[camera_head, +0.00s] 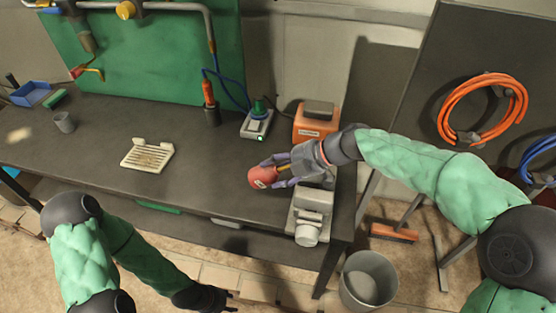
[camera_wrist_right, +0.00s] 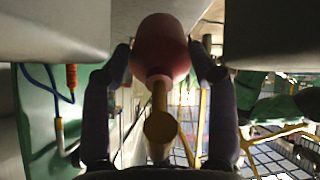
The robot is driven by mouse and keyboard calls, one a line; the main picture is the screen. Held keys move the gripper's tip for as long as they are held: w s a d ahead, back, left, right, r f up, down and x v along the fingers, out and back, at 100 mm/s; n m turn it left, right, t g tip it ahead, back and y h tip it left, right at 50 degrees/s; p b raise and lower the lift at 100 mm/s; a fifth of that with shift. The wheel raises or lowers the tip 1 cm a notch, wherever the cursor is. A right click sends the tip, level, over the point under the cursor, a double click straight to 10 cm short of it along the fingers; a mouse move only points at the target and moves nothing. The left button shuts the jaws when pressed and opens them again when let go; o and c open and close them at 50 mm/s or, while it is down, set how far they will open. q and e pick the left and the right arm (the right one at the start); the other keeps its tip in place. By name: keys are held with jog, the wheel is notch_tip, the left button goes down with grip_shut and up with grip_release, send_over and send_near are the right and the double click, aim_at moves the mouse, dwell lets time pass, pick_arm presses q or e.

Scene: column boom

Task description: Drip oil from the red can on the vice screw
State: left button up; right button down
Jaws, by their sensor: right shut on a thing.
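The red can (camera_head: 262,178) is held by my right gripper (camera_head: 272,172) above the bench, just left of the grey vice (camera_head: 316,198). The can appears tipped on its side, and its yellow spout points back toward my wrist. In the right wrist view the can (camera_wrist_right: 160,48) sits between the two dark fingers of my right gripper (camera_wrist_right: 165,65). The vice stands at the bench's right front corner, its round screw end (camera_head: 307,235) facing the front edge. My left gripper (camera_head: 214,298) is low in front of the bench, empty-looking, its fingers too dark to read.
An orange box (camera_head: 316,122) stands behind my right gripper. A white device with a green knob (camera_head: 257,122) and a ribbed white tray (camera_head: 147,156) are on the bench (camera_head: 205,180). A grey bucket (camera_head: 368,280) is on the floor at right. The bench's middle is mostly clear.

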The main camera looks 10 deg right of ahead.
jog(key=shift+s+d+r+g+h+p, duration=0.3)
jog(key=shift+r+h+p, duration=1.15)
jog(key=shift+p, duration=3.65)
jog(key=shift+d+r+g+h+p, duration=0.6)
jog(key=shift+r+p, duration=1.3)
jog(key=shift+p, duration=3.25)
jog(key=shift+s+d+r+g+h+p, duration=0.15)
jog(key=shift+r+g+h+p, duration=1)
jog(key=shift+p, duration=3.95)
jog(key=shift+s+d+r+h+p, duration=0.1)
jog(key=shift+r+h+p, duration=0.3)
jog(key=shift+r, duration=0.25)
jog(key=shift+s+d+r+h+p, duration=0.1)
jog(key=shift+r+h+p, duration=0.25)
jog(key=shift+r, duration=0.25)
jog(key=shift+s+d+r+h+p, duration=0.1)
jog(key=shift+d+r+h+p, duration=0.25)
jog(key=shift+r+h, duration=0.15)
jog(key=shift+f, duration=0.1)
